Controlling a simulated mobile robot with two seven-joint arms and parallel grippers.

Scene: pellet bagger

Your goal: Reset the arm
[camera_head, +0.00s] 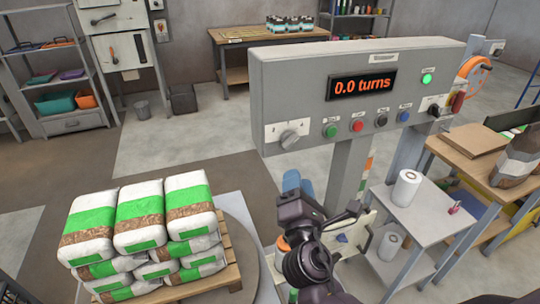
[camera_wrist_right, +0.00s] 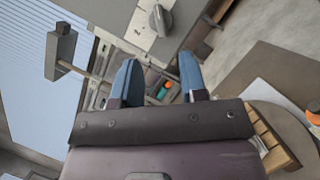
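My right arm comes up from the bottom middle of the head view. Its gripper (camera_head: 292,182) is below the lower left part of the grey control panel (camera_head: 285,75), with a blue finger showing. In the right wrist view the two blue fingers (camera_wrist_right: 158,66) stand apart with nothing held between them. Beyond their tips is the panel's grey selector knob (camera_wrist_right: 160,20), which also shows in the head view (camera_head: 291,138). The fingers appear clear of the panel. The display (camera_head: 361,84) reads "0.0 turns". My left gripper is not in view.
Green-and-white bags (camera_head: 140,215) are stacked on a wooden pallet (camera_head: 222,275) at the lower left. A small table (camera_head: 425,220) with a white roll (camera_head: 405,188) stands right of my arm. A wooden bench (camera_head: 442,150) is farther right. Open floor lies behind the pallet.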

